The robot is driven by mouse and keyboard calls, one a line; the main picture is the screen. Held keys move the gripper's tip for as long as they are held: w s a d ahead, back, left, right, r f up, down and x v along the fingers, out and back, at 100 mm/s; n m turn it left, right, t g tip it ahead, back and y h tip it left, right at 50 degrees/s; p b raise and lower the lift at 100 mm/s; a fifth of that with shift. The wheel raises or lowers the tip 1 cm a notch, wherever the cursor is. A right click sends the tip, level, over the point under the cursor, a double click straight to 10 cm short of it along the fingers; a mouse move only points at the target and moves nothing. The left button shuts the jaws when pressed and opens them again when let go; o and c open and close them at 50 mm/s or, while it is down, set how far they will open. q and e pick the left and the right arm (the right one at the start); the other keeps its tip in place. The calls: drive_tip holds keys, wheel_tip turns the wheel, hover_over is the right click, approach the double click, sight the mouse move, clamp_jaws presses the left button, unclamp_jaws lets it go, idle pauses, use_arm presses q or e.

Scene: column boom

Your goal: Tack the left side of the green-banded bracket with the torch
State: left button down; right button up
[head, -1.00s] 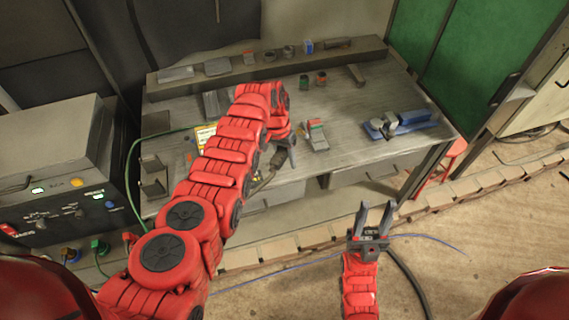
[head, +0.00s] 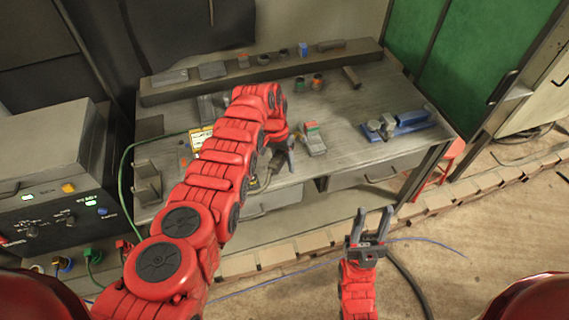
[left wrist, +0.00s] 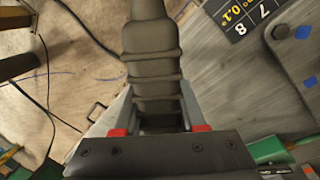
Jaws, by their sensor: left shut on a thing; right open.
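My left gripper (head: 280,152) is above the front middle of the workbench. It is shut on the torch, whose dark ribbed body (left wrist: 152,60) fills the space between the fingers in the left wrist view. In the head view the torch is mostly hidden by my arm, and its tip cannot be made out. A small grey piece with green and red on it (head: 314,140) lies on the bench just right of the gripper, apart from it. I cannot tell for sure that it is the green-banded bracket. My right gripper (head: 371,222) is open and empty, in front of the bench.
The workbench (head: 345,125) has a blue vise (head: 400,124) at right and grey angled pieces (head: 147,182) at left. Small items line its back ledge (head: 270,70). A yellow card (head: 198,138) lies behind my left arm. A welding machine (head: 50,175) stands left.

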sight(281, 155)
use_arm(q)
drive_tip(key=shift+w+d+f+b, duration=0.15)
drive_tip(key=shift+f+b, duration=0.3)
drive_tip(key=shift+b, duration=0.3)
idle(0.3)
idle(1.7)
drive_tip(key=shift+p+v, duration=0.8)
drive_tip(key=shift+p, duration=0.25)
drive_tip(key=r+p, duration=0.1)
drive_tip(key=s+p, duration=0.1)
drive_tip(key=shift+r+p, duration=0.35)
drive_tip(key=shift+p, duration=0.05)
drive_tip(key=shift+a+r+p, duration=0.25)
drive_tip(key=shift+r+p, duration=0.35)
drive_tip(key=shift+p, duration=0.1)
drive_tip(key=shift+s+a+r+p, duration=0.1)
drive_tip(key=shift+r+p, duration=0.35)
drive_tip(key=shift+p, duration=0.1)
drive_tip(key=shift+s+a+r+p, duration=0.1)
drive_tip(key=shift+s+r+p, duration=0.05)
drive_tip(key=shift+r+p, duration=0.35)
drive_tip(key=shift+s+a+r+p, duration=0.1)
drive_tip(key=shift+a+r+p, duration=0.05)
drive_tip(key=shift+r+p, duration=0.4)
drive_tip(key=shift+s+a+r+p, duration=0.15)
drive_tip(key=shift+r+p, duration=0.25)
drive_tip(key=shift+r, duration=0.15)
